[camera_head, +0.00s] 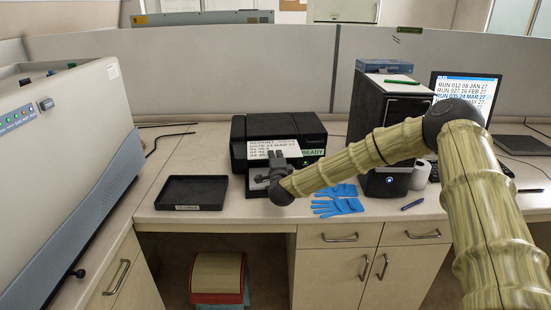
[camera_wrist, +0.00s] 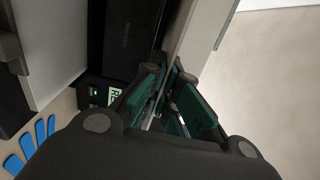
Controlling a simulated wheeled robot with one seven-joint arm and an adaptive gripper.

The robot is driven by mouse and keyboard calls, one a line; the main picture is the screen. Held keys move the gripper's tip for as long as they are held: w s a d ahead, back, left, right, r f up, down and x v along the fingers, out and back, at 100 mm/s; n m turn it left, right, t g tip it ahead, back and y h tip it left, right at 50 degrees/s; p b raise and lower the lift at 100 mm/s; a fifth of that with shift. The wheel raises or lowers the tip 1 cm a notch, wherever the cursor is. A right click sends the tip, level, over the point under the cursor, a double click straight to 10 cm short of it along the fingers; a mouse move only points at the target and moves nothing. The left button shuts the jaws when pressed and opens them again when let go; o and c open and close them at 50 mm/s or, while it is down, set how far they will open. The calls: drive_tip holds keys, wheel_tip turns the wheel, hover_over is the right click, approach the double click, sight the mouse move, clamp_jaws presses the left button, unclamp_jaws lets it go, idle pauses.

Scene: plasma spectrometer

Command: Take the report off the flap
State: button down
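The report (camera_head: 272,148), a white sheet with printed lines, leans at the front of the black printer (camera_head: 308,134). My gripper (camera_head: 268,162) is in front of the sheet's lower part and hides some of it. In the wrist view, the fingertips of my gripper (camera_wrist: 170,76) are close together, next to a pale edge (camera_wrist: 187,42). I cannot tell whether they grip the sheet or only stand around its edge. The flap is mostly hidden behind my gripper and arm. A green READY display (camera_head: 313,153) shows on the printer and also in the wrist view (camera_wrist: 113,96).
An empty black tray (camera_head: 176,196) with a label lies left of the printer. Blue gloves (camera_head: 338,203) lie right of my gripper. A black computer tower (camera_head: 372,105) stands behind my forearm. A large grey instrument (camera_head: 60,150) fills the left. Bare counter (camera_head: 222,208) lies between tray and printer.

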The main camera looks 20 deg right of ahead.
drive_tip(key=shift+s+a+r, duration=0.1)
drive_tip(key=shift+s+r, duration=0.45)
drive_tip(key=shift+r, duration=0.3)
drive_tip(key=s+a+r+p, duration=0.1)
drive_tip(key=s+r, duration=0.2)
drive_tip(key=s, duration=0.5)
drive_tip(key=shift+a, duration=0.25)
idle(0.3)
drive_tip(key=shift+w, duration=0.1)
